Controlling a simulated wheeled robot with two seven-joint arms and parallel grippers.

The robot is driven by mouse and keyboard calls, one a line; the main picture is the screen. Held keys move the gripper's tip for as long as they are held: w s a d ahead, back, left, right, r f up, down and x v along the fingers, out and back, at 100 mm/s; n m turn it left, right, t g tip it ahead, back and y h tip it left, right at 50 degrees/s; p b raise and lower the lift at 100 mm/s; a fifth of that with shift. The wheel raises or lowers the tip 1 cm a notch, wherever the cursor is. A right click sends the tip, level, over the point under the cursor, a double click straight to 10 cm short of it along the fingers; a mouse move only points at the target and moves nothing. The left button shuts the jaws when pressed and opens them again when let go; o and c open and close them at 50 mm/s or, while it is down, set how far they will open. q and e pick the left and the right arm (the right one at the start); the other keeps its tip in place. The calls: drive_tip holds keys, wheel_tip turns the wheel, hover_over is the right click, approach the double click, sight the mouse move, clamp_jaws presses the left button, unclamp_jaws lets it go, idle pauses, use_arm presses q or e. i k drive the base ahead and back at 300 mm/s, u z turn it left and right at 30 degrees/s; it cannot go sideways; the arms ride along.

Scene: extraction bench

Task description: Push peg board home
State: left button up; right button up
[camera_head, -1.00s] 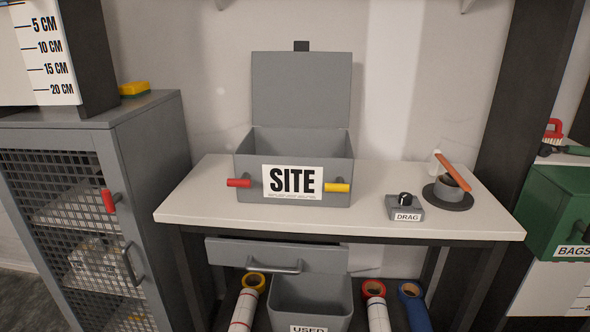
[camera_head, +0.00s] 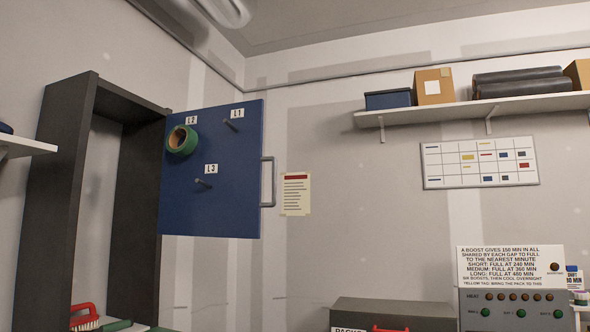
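The blue peg board (camera_head: 225,200) stands upright left of centre in the head view, beside a dark upright frame (camera_head: 62,200). It sticks out to the right of the frame. A grey handle (camera_head: 268,181) is on its right edge. Its pegs are labelled L1, L2 and L3. A green tape roll (camera_head: 189,146) hangs at the L2 peg. The L1 peg (camera_head: 232,124) and the L3 peg (camera_head: 203,183) are bare. How the board joins the frame is hidden. Neither of my grippers is in view.
A wall shelf (camera_head: 450,112) with boxes and dark rolls is at upper right. Below it hang a chart (camera_head: 480,163) and a paper notice (camera_head: 295,194). A grey case (camera_head: 390,312) and a control panel (camera_head: 515,310) are at lower right. A red-handled brush (camera_head: 84,318) lies at lower left.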

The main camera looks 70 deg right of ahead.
sight(215, 191)
drive_tip(key=z, duration=2.05)
drive_tip(key=k, duration=0.35)
drive_tip(key=u, duration=0.45)
drive_tip(key=i, duration=1.45)
drive_tip(key=z, duration=0.35)
